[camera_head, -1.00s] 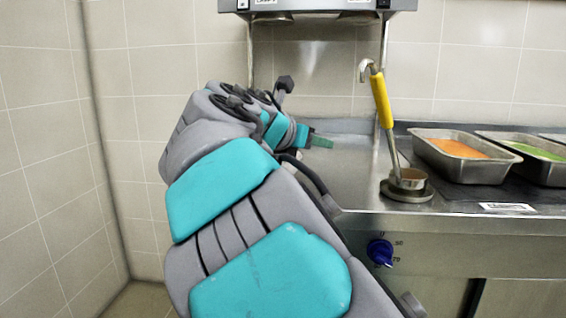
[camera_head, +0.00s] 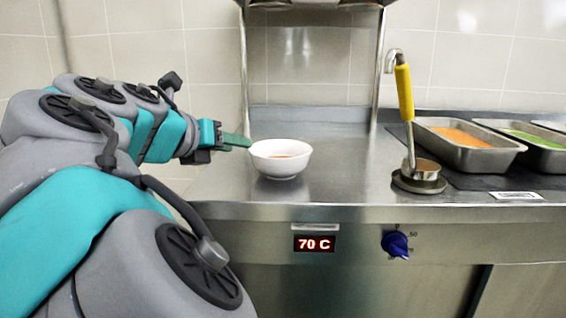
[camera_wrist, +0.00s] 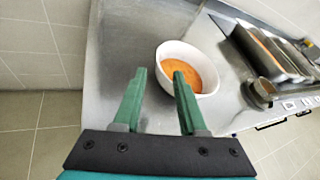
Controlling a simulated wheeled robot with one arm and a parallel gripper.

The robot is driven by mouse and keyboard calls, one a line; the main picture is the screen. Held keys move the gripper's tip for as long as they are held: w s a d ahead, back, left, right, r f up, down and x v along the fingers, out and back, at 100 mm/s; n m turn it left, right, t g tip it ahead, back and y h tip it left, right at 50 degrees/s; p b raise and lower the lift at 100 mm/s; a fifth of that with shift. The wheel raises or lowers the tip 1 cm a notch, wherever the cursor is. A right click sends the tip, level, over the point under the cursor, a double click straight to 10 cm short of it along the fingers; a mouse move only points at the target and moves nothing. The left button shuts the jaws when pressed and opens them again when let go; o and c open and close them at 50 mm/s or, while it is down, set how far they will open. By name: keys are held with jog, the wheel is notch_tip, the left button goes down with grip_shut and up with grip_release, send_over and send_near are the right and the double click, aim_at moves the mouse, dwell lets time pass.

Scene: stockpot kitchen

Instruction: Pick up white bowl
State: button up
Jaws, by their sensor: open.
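The white bowl (camera_head: 281,163) stands upright on the steel counter (camera_head: 330,185), near its left end. It holds orange soup, which shows well in the wrist view, where the bowl (camera_wrist: 211,82) is beyond the fingertips and a little to the right. My gripper (camera_head: 236,141) is just left of the bowl at about rim height, with green fingers. In the wrist view my gripper (camera_wrist: 159,72) is open and empty, and its right fingertip overlaps the bowl's near-left part in the picture. I cannot tell whether it touches the rim.
A ladle with a yellow handle (camera_head: 405,92) rests in a round metal holder (camera_head: 420,184) to the right. Steel trays of orange (camera_head: 462,150) and green food stand further right. A shelf on posts (camera_head: 378,75) is above the counter. Counter between bowl and ladle is clear.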

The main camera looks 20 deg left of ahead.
jog(key=shift+f+x, duration=0.2)
jog(key=shift+x, duration=3.5)
jog(key=shift+a+r, duration=0.1)
jog(key=shift+a, duration=0.1)
grip_shut()
